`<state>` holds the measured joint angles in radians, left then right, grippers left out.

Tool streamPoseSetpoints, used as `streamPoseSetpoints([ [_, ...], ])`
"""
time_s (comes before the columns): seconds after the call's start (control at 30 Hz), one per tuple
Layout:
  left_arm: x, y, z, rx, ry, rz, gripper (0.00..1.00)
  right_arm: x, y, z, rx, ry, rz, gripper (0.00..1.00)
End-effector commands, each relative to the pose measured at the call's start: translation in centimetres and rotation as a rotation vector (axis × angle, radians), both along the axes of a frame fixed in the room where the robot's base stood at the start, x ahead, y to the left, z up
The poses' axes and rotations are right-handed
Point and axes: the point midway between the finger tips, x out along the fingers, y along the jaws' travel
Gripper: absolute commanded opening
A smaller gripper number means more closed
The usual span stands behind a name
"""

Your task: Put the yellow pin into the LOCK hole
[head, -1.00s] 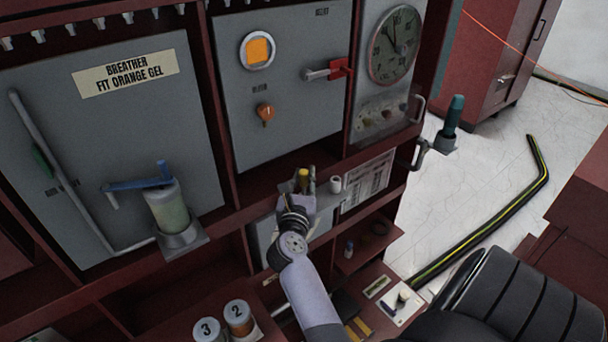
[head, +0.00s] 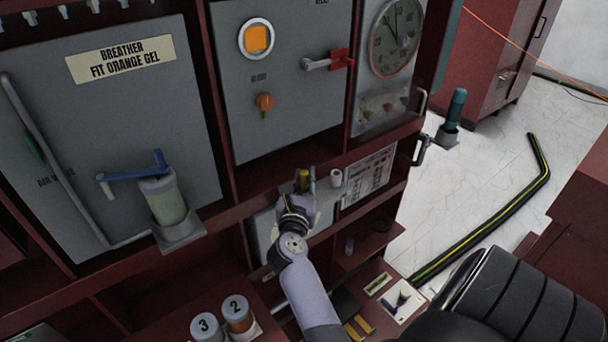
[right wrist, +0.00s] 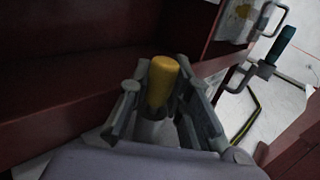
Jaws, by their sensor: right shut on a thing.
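The yellow pin (head: 302,179) stands between the fingers of my right gripper (head: 303,192), in front of the shelf below the middle grey panel. In the right wrist view, the pin's rounded yellow head (right wrist: 162,80) sticks up between the two fingers of the gripper (right wrist: 168,100), with a grey part below it. The gripper is shut on the pin. The pin's lower end is hidden by the gripper. I cannot make out a LOCK label or its hole in either view. My left gripper is not in view.
A white cylinder (head: 336,177) stands just right of the pin. A breather jar (head: 165,203) is at left. Jars 2 (head: 237,314) and 3 (head: 206,326) stand below.

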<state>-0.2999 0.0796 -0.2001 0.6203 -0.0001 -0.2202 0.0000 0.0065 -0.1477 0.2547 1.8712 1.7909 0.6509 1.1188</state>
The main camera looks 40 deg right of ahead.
Motion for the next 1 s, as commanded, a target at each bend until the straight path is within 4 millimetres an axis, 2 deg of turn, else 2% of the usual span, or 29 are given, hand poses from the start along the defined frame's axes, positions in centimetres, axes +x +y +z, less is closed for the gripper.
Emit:
streamPoseSetpoints([
  [0.27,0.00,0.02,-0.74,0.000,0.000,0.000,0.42,0.00,0.00,-0.82,0.000,0.000,0.000,0.00],
  [0.3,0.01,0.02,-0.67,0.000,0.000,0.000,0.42,0.01,-0.01,-0.73,0.000,0.000,0.000,0.20],
  [0.63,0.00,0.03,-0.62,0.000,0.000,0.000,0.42,0.00,0.00,-0.68,0.001,-0.001,0.000,0.42],
  [1.0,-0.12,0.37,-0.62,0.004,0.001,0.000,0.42,0.01,0.00,-0.20,0.002,-0.004,-0.001,0.42],
])
